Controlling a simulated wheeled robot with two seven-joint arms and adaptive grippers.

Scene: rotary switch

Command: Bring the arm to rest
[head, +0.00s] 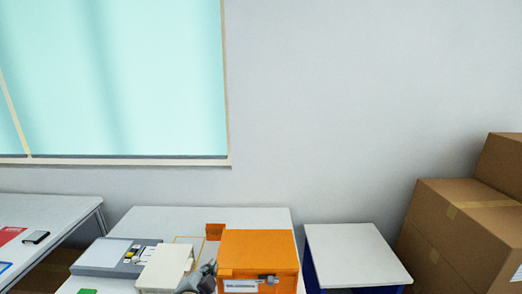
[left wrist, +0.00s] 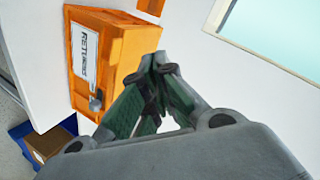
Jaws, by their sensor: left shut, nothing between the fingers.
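My left gripper (head: 203,274) shows at the bottom of the head view, just left of the orange box (head: 258,250). In the left wrist view the gripper (left wrist: 158,62) has its fingertips together with nothing between them. Its tips show in front of the right edge of the orange box (left wrist: 120,50); I cannot tell whether they touch it. The box bears a white label and a grey knob or handle (head: 268,279), which also shows in the left wrist view (left wrist: 96,103). My right gripper is not in view.
A white-topped blue stand (head: 350,250) and cardboard boxes (head: 460,225) are at right. Another table (head: 50,210) is at far left.

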